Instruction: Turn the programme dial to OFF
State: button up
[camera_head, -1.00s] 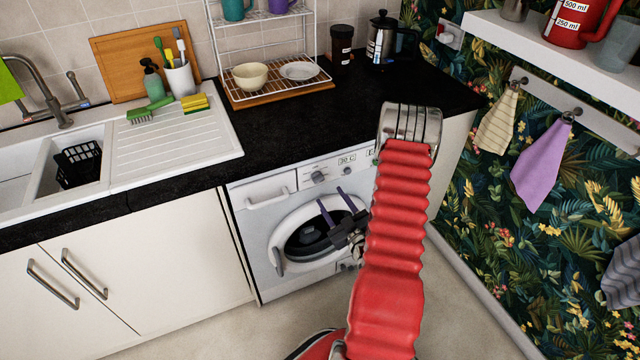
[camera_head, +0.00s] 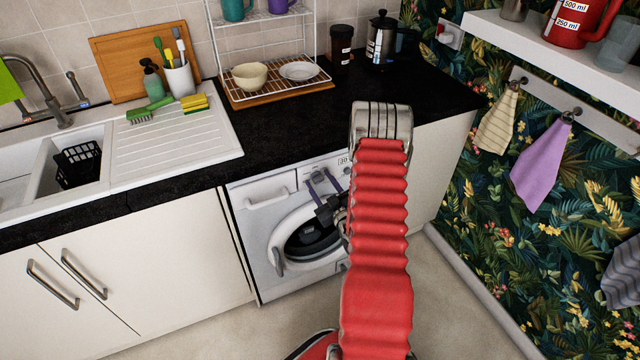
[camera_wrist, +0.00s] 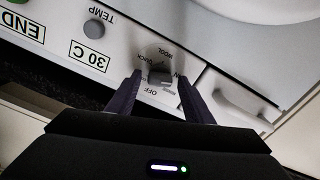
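The washing machine (camera_head: 262,229) stands under the worktop, its control panel along the top front. In the wrist view the grey programme dial (camera_wrist: 160,76) sits on the white panel, which appears upside down. Labels OFF, QUICK and WOOL are readable around it; another is partly hidden by a finger. Which label the dial points to I cannot tell. My gripper (camera_wrist: 159,84) is open, with one dark finger on each side of the dial. Contact is not clear. In the head view my gripper (camera_head: 320,174) is at the panel, and the dial is mostly obscured.
The wrist view shows a TEMP button (camera_wrist: 97,29), a 30 C display (camera_wrist: 90,55) and the detergent drawer (camera_wrist: 243,100) beside the dial. The worktop (camera_head: 270,128) overhangs just above the panel. The round door (camera_head: 308,241) is below. The floor in front is clear.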

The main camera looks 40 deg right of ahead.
jog(key=shift+a, duration=0.15)
jog(key=c, duration=1)
jog(key=shift+m, duration=0.4)
jog(key=m, duration=0.8)
jog(key=shift+d, duration=0.2)
jog(key=m, duration=0.6)
jog(key=shift+s+d+f, duration=0.1)
jog(key=shift+f, duration=0.05)
jog(key=m, duration=0.7)
jog(key=shift+d+f, duration=0.1)
jog(key=shift+f, duration=0.05)
